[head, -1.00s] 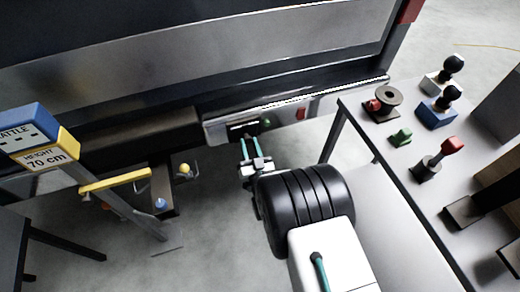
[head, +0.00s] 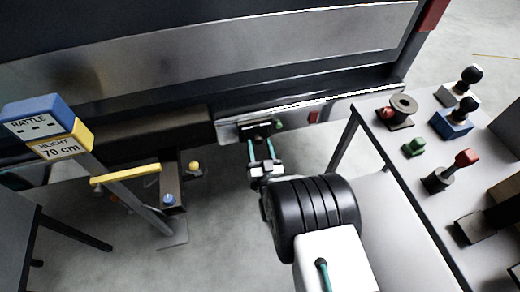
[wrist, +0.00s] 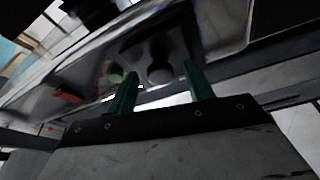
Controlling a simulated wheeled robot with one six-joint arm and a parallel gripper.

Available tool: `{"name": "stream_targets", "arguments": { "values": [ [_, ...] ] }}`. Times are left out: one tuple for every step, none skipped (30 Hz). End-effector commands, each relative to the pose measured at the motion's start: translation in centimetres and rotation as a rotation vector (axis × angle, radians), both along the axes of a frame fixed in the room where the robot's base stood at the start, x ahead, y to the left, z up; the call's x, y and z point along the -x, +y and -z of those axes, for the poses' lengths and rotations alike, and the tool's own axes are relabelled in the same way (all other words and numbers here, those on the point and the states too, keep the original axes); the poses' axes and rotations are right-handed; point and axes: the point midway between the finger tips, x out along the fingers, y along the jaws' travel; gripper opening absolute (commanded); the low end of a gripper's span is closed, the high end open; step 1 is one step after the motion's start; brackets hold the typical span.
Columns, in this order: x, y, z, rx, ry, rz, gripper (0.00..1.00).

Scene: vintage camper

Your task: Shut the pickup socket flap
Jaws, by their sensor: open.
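The pickup's rear bumper (head: 345,104) runs behind my gripper. A dark socket part (head: 263,130) sits on its pale panel, just beyond the fingertips; I cannot tell the flap apart from the socket there. In the wrist view a dark round socket (wrist: 160,73) shows between the fingers, in a grey recess. How far its flap is open is not clear. My gripper (head: 261,144) is open and empty, with two teal fingers pointing at the socket. It also shows in the wrist view (wrist: 160,78). I cannot tell whether the fingertips touch anything.
A green round part (head: 280,125) and a red marker (head: 313,117) are right of the socket. A grey table (head: 375,140) with stamps and knobs stands at the right. A hitch bar (head: 174,190) and a height sign (head: 60,147) are at the left.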

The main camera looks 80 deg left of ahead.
Motion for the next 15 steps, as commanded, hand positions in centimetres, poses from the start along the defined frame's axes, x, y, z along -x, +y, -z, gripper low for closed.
{"name": "stream_targets", "arguments": {
  "values": [
    [-0.1, -0.3, 0.1, 0.001, 0.0, 0.001, 0.52],
    [-0.1, -0.6, 0.2, 0.001, 0.0, 0.001, 0.52],
    [-0.1, -1.0, 0.4, 0.002, 0.0, 0.0, 0.52],
    [-0.1, -1.5, 0.5, 0.003, 0.0, 0.0, 0.52],
    [-0.2, -1.9, 0.7, 0.003, 0.0, 0.0, 0.52],
    [-0.2, -2.6, 0.9, 0.004, 0.0, 0.0, 0.52],
    [-0.3, -3.2, 1.0, 0.004, 0.0, 0.0, 0.52],
    [-0.3, -3.7, 1.2, 0.003, 0.0, 0.0, 0.52],
    [-0.3, -4.4, 1.4, 0.004, 0.0, 0.0, 0.52],
    [-0.4, -4.8, 1.5, 0.003, 0.0, 0.0, 0.52],
    [-0.4, -5.3, 1.6, 0.004, 0.0, 0.0, 0.52],
    [-0.4, -5.8, 1.8, 0.003, 0.0, -0.001, 0.52],
    [-0.5, -6.1, 1.9, 0.003, 0.0, -0.001, 0.52],
    [-0.5, -6.5, 2.0, 0.003, 0.0, -0.001, 0.52],
    [-0.5, -6.8, 2.1, 0.003, 0.0, -0.001, 0.52]
  ]
}}
